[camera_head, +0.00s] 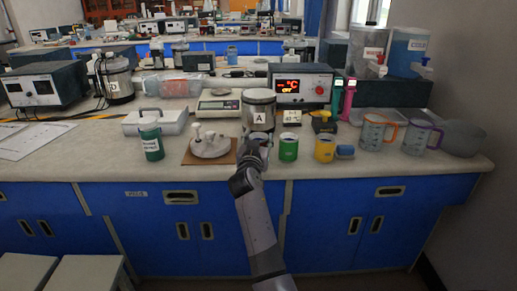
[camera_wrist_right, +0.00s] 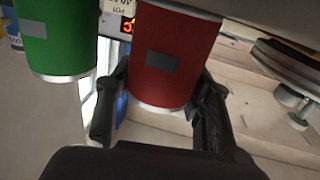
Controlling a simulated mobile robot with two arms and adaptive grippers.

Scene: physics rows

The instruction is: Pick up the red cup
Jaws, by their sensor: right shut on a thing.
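The red cup (camera_wrist_right: 172,55) fills the middle of the right wrist view, with a grey patch on its side and a pale rim. My right gripper (camera_wrist_right: 157,112) is shut on it, one dark finger on each side. In the head view my right gripper (camera_head: 252,165) is at the bench's front edge, before the pot marked A, and it mostly hides the red cup. I cannot tell whether the cup touches the bench. My left gripper is not in view.
A green cup (camera_head: 288,147) stands just right of my gripper, and a yellow cup (camera_head: 324,148) is beyond it. The pot marked A (camera_head: 258,110) stands close behind. A white stand on a brown board (camera_head: 190,158) is to the left. Measuring jugs (camera_head: 373,132) stand farther right.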

